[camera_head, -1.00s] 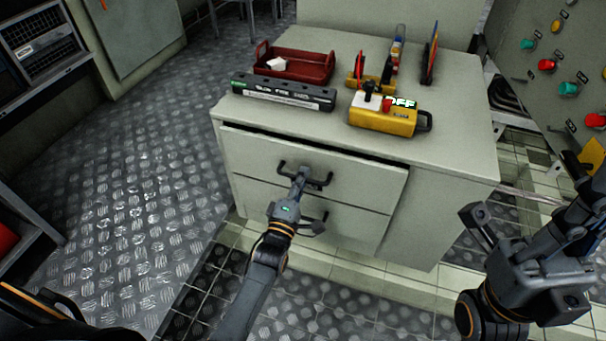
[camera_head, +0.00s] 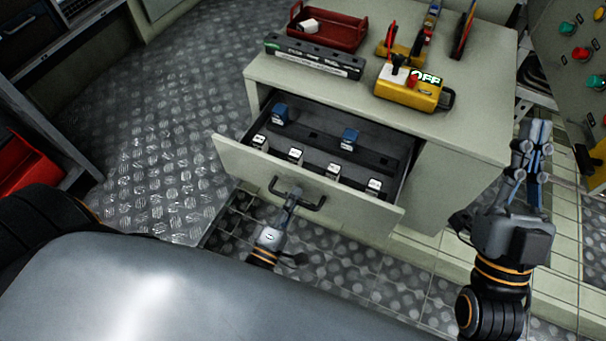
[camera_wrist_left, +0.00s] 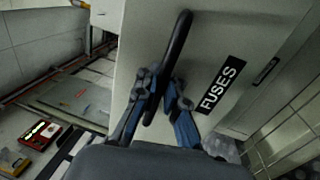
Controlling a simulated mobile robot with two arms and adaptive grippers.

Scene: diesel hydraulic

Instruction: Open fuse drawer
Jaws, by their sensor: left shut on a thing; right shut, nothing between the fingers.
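The fuse drawer (camera_head: 232,158) is the top drawer of the pale cabinet and stands well open in the head view. White and blue fuses (camera_head: 295,156) sit in its dark inside. My left gripper (camera_head: 292,196) is shut on the dark drawer handle (camera_head: 313,206) at the front. In the left wrist view the fingers (camera_wrist_left: 162,100) close around the handle bar (camera_wrist_left: 178,42), beside a black FUSES label (camera_wrist_left: 221,85). My right gripper (camera_head: 532,140) is shut and empty, right of the cabinet and apart from it.
On the cabinet top are a red tray (camera_head: 331,28), a black strip (camera_head: 315,59), a yellow OFF box (camera_head: 411,91) and a yellow tool stand (camera_head: 401,45). A control panel (camera_head: 566,45) stands at the right. Patterned floor (camera_head: 140,130) lies clear at the left.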

